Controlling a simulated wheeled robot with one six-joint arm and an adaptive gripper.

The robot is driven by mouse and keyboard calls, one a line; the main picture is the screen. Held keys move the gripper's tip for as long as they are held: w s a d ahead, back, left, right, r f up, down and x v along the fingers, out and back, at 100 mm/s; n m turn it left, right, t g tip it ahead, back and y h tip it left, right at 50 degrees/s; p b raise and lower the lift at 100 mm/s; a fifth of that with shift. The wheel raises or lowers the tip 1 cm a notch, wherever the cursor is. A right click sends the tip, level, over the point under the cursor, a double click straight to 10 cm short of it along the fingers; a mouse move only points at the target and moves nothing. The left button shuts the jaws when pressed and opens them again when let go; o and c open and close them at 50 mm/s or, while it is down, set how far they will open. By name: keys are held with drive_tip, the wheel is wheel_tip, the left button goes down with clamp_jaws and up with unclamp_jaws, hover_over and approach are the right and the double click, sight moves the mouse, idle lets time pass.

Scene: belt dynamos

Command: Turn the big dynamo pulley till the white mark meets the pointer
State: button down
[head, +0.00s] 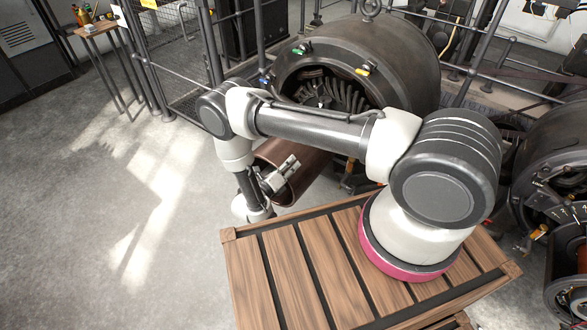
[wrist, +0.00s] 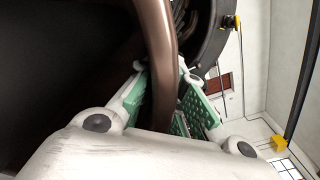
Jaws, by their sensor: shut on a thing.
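The big brown dynamo pulley (head: 312,168) sits low in front of the dark dynamo housing (head: 395,65) in the head view, partly hidden by my arm. My gripper (head: 285,172) is at its near left rim. In the wrist view the brown pulley rim (wrist: 158,45) runs down between the two green-padded fingers of my gripper (wrist: 165,105). The fingers are shut on the rim, one on each side of it. I cannot make out the white mark or the pointer in either view.
A second machine (head: 565,150) stands at the right. Metal railings (head: 137,55) run behind and left of the dynamo. A small table (head: 97,27) with bottles stands at the far left. The grey floor (head: 80,220) on the left is clear.

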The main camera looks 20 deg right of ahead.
drive_tip(key=c, duration=1.5)
unclamp_jaws()
drive_tip(key=shift+c, duration=0.2)
drive_tip(key=v, duration=1.2)
